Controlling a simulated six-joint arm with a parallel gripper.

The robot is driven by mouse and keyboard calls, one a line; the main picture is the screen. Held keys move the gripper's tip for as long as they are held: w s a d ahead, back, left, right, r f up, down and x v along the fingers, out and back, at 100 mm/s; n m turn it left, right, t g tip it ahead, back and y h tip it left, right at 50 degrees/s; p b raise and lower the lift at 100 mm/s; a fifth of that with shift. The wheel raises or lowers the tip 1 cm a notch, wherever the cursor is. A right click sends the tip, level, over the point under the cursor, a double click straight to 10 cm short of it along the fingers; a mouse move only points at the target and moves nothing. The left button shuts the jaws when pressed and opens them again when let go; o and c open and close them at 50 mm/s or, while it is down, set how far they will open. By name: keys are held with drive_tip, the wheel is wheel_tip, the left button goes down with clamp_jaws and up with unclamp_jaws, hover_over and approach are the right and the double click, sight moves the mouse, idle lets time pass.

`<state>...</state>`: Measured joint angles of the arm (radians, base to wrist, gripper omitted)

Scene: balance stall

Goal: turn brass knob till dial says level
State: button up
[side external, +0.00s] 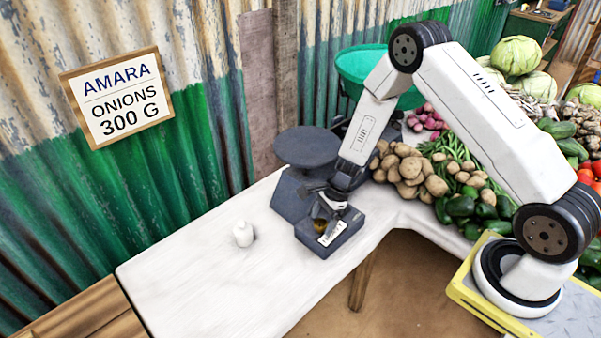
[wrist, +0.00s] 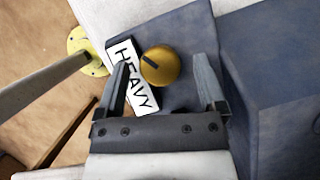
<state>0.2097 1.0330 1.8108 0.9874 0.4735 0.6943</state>
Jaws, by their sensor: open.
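The brass knob (wrist: 159,66) shows in the wrist view as a round gold disc with a dark mark on its face. It sits on the dark blue-grey scale base (wrist: 190,30). A white dial label (wrist: 132,78) beside it reads HEAVY in the wrist view. My gripper (wrist: 168,75) is open, with one finger on each side of the knob and gaps showing; I cannot tell its height over the knob. In the side view my gripper (side external: 327,205) is low over the front of the scale (side external: 289,195), partly hiding the knob (side external: 319,226). The scale's round pan (side external: 307,146) is empty.
A small white weight or bottle (side external: 243,234) stands on the white table (side external: 215,285), left of the scale. Potatoes (side external: 408,168) and green peppers (side external: 480,212) lie to the right. A wall sign (side external: 117,97) reads AMARA ONIONS 300 G. The table's front left is clear.

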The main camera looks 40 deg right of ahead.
clamp_jaws()
idle(0.3)
drive_tip(key=shift+w, duration=0.1)
drive_tip(key=shift+w+n+g, duration=0.1)
drive_tip(key=shift+n+g, duration=0.8)
drive_tip(key=shift+n, duration=1.3)
unclamp_jaws()
drive_tip(key=shift+r, duration=0.1)
